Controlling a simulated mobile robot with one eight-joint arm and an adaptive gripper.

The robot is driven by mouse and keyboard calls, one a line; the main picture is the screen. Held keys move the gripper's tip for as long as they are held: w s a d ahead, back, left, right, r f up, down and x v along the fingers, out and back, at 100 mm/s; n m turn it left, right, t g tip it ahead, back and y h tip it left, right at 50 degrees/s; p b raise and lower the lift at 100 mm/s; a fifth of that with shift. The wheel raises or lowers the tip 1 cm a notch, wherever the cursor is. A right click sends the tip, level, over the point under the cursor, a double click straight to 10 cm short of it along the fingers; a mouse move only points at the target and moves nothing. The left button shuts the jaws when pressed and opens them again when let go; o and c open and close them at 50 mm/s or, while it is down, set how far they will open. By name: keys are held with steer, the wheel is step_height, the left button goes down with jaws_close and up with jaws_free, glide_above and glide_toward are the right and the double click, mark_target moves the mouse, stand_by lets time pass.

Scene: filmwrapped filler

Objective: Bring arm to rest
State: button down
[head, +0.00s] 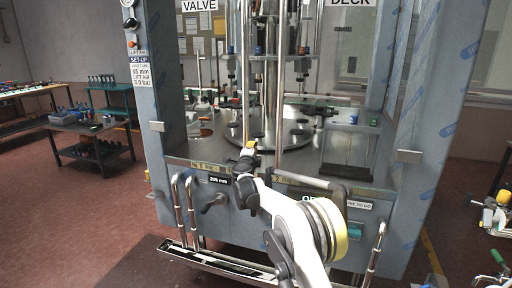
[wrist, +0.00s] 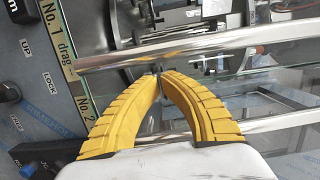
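My white arm (head: 299,226) reaches up from the bottom of the head view toward the front of a grey machine (head: 158,128). My gripper (head: 250,147) is at the front edge of the machine's deck, small in that view. In the wrist view my gripper (wrist: 160,76) shows two yellow ribbed fingers curving inward, with their tips nearly meeting. I see no object held between them. A shiny metal bar (wrist: 210,45) crosses just beyond the fingertips; I cannot tell whether they touch it.
The machine has a round turntable (head: 290,135), upright rods, a black lever (head: 214,203) and chrome handles (head: 377,250) at its front. A dark table (head: 85,127) stands at the left. Yellow-capped parts (head: 497,212) are at the right edge. Red floor (head: 60,225) is open at the left.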

steer(key=s+a+r+n+y, duration=0.1)
steer(key=s+r+n+y, duration=0.2)
steer(key=s+r+n, duration=0.35)
steer(key=s+a+r+n+y, duration=0.1)
steer(key=s+r+n+y, duration=0.3)
steer(key=s+r, duration=0.5)
steer(key=s+r+n+g+y, duration=0.1)
steer(key=s+r+n+g, duration=0.15)
steer(key=s, duration=0.35)
steer(key=s+d+f+n+g+h, duration=0.1)
steer(key=s+d+f, duration=0.3)
steer(key=s, duration=1)
steer(key=s+d+f+n+g+h, duration=0.1)
steer(key=s+d+f+n+g, duration=0.3)
steer(key=s+f, duration=0.7)
steer(key=s+d+f+n+g+h, duration=0.2)
steer(key=s+d+f, duration=0.3)
steer(key=s, duration=1.3)
step_height(320, 180, down, 3)
steer(key=shift+s+d+r+g, duration=0.15)
steer(key=shift+s+g, duration=0.15)
steer(key=shift+g, duration=0.15)
